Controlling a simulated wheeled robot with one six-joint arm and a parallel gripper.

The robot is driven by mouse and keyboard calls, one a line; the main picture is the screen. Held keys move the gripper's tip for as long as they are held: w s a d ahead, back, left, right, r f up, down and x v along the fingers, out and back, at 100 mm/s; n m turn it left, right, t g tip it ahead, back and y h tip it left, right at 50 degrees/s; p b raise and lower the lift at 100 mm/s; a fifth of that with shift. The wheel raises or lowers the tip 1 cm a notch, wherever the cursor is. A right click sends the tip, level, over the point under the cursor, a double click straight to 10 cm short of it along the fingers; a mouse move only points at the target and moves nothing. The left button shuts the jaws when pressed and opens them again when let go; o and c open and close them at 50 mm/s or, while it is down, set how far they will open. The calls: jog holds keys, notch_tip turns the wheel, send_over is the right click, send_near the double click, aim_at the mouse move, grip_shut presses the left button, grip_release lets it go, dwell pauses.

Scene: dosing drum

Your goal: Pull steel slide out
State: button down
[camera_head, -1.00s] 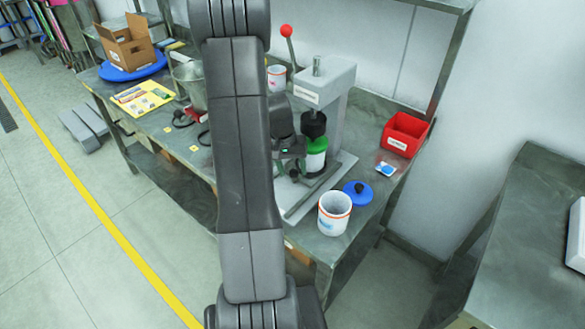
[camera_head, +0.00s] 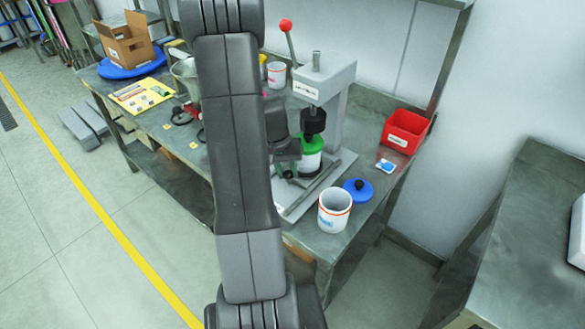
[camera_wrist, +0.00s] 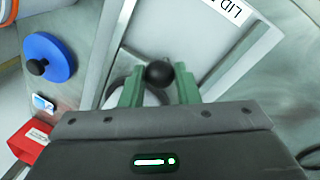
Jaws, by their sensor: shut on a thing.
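The press (camera_head: 328,82) stands on the bench, with a red-balled lever (camera_head: 286,26) and a black plunger (camera_head: 313,121). A white bottle with a green top (camera_head: 309,158) is beneath the plunger. My gripper (camera_wrist: 160,80) is shut on the black ball knob (camera_wrist: 159,70) of the steel slide, one green finger on each side of it. In the wrist view a grey plate between steel rails (camera_wrist: 118,40) lies beyond the knob. In the head view my arm hides most of the gripper, and the slide's own outline is unclear.
An open white tub (camera_head: 334,210), a blue lid with a black knob (camera_head: 358,190) and a red bin (camera_head: 405,131) stand right of the press. A yellow sheet (camera_head: 142,95) and a cardboard box on a blue disc (camera_head: 125,38) are at the left.

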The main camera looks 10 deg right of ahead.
jog(key=s+a+b, duration=0.1)
jog(key=s+a, duration=0.1)
jog(key=a, duration=0.1)
jog(key=s+a+b, duration=0.1)
jog(key=s+a, duration=0.1)
jog(key=a, duration=0.1)
jog(key=s+a+b, duration=0.1)
jog(key=s+a, duration=0.2)
jog(key=c, duration=1.5)
grip_release()
jog(key=o, duration=0.4)
jog(key=shift+s+a, duration=0.15)
jog(key=shift+a, duration=0.05)
jog(key=shift+r, duration=0.1)
